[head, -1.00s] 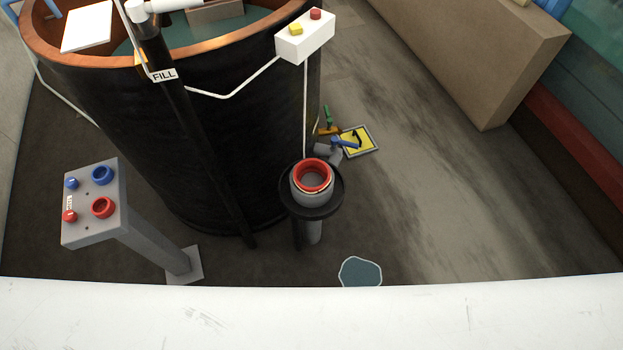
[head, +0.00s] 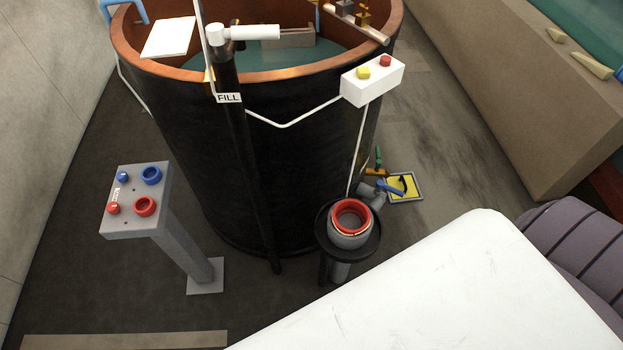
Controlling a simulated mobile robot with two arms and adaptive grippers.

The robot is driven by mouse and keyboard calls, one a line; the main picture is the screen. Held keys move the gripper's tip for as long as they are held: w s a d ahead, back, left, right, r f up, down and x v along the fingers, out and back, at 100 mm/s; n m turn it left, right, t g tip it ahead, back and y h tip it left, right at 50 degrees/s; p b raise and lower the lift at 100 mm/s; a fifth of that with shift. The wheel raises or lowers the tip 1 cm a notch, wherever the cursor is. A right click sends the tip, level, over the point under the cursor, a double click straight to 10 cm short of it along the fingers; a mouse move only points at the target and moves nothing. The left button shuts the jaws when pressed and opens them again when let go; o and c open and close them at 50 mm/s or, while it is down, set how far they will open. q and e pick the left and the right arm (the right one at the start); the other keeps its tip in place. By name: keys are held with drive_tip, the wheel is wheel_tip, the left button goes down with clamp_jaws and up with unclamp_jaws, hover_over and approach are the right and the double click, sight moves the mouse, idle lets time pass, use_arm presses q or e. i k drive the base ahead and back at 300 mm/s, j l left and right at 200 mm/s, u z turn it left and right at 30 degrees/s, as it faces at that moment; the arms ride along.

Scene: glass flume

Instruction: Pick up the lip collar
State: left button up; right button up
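A red ring (head: 351,217) sits on the mouth of a short grey pipe (head: 349,240) held in a black round flange beside the big tank. No ring here bears a readable name, so I cannot tell which is the lip collar. Neither of my grippers is in view.
A black tank (head: 290,150) with a copper rim fills the middle. A white box (head: 372,81) with yellow and red buttons hangs on its side. A yellow floor plate (head: 404,187) lies behind the pipe. Dark floor between pedestal and tank is clear.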

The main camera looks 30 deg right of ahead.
sight(356, 208)
drive_tip(key=l+u, duration=0.3)
drive_tip(key=l, duration=0.2)
drive_tip(key=k+l+u, duration=0.1)
drive_tip(key=l+u, duration=0.25)
drive_tip(key=k+l+u, duration=0.1)
drive_tip(key=l+u, duration=0.2)
drive_tip(key=l, duration=0.25)
